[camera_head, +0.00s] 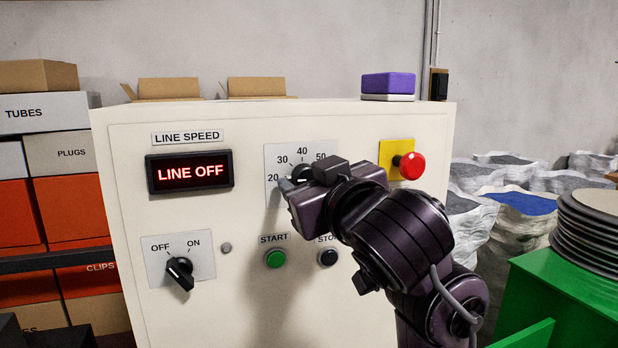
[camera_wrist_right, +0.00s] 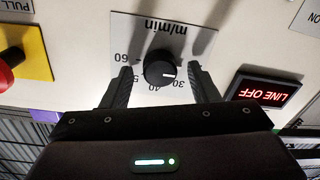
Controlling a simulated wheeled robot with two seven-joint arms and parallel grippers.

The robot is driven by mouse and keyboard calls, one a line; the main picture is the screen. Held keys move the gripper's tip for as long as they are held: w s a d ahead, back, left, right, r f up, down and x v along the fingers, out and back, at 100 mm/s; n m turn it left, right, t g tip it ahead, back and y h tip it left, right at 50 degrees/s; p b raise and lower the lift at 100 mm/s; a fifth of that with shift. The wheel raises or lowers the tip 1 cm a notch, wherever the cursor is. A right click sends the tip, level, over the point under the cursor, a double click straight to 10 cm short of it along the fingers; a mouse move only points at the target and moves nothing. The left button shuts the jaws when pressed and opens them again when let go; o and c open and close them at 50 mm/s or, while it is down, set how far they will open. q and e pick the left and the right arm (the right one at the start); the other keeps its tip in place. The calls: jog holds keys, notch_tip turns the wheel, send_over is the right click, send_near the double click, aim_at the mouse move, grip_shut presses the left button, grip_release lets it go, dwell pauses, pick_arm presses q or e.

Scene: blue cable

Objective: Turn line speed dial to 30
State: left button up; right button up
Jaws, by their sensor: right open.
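The line speed dial (camera_wrist_right: 159,69) is a round black knob with a white pointer mark on a grey scale plate (camera_head: 274,157). In the right wrist view, which is upside down, the mark points right, near the hidden 20 and short of 30. In the head view the dial (camera_head: 299,172) is partly covered by my right gripper (camera_head: 297,183). My right gripper is open, with one finger on either side of the dial and visible gaps between fingers and knob. Finger depth relative to the knob is unclear. My left gripper is not in view.
The cream panel carries a LINE OFF display (camera_head: 190,172), an OFF/ON switch (camera_head: 179,273), a green START button (camera_head: 275,259), a black STOP button (camera_head: 328,257) and a red emergency button (camera_head: 411,165). Boxes (camera_head: 44,160) stand left; a green crate (camera_head: 560,300) stands right.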

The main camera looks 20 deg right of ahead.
jog(key=shift+s, duration=0.1)
jog(key=shift+c, duration=2.2)
jog(key=c, duration=0.5)
pick_arm(q)
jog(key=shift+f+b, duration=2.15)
jog(key=shift+b, duration=0.05)
pick_arm(e)
jog(key=shift+d+f+m, duration=0.1)
jog(key=shift+m, duration=4.4)
